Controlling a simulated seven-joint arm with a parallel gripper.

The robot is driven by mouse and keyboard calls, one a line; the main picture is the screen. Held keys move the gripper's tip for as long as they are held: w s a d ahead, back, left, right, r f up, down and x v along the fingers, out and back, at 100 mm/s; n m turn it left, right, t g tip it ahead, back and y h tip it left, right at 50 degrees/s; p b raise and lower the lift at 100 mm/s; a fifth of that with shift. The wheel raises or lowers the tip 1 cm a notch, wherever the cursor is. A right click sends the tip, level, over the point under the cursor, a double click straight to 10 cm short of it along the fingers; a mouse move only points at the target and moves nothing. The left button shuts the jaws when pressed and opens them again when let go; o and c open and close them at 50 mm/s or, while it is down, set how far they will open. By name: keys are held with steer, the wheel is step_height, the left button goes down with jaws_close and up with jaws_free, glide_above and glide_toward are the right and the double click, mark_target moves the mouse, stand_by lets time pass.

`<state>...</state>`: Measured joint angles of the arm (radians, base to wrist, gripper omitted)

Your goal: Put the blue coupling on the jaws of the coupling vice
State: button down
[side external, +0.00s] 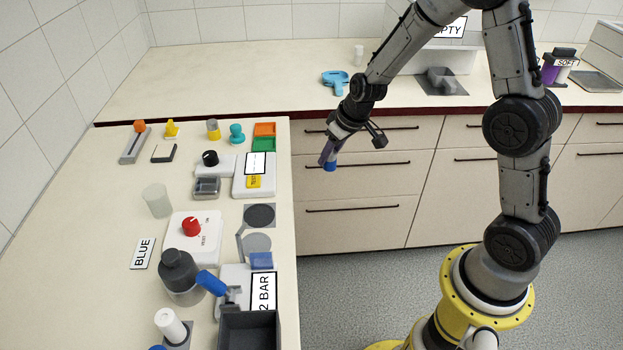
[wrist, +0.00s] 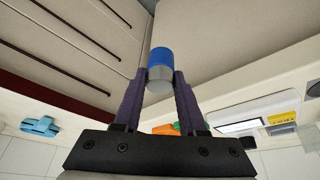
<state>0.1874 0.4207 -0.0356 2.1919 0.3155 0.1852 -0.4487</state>
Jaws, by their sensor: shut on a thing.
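My gripper (side external: 327,152) hangs in front of the drawers, right of the left counter's edge. In the wrist view my gripper (wrist: 160,82) is shut on the blue coupling (wrist: 161,58), a short cylinder with a blue end and a grey end. The blue end points away from my gripper; the grey part is between the dark purple fingertips. In the side view the blue coupling (side external: 330,166) shows below the fingers, clear of any surface. I cannot tell which fixture is the coupling vice: a grey metal block (side external: 207,187) stands on the left counter, and a grey fixture (side external: 441,79) on the back counter.
The left counter holds a red-knob box (side external: 193,237), a dark bottle (side external: 179,272), a blue lever (side external: 212,283), a dark open box (side external: 249,330) and a BLUE sign (side external: 143,253). A light-blue object (side external: 335,80) lies on the back counter.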

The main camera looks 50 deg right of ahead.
steer(key=shift+w+r, duration=0.1)
steer(key=shift+w, duration=0.1)
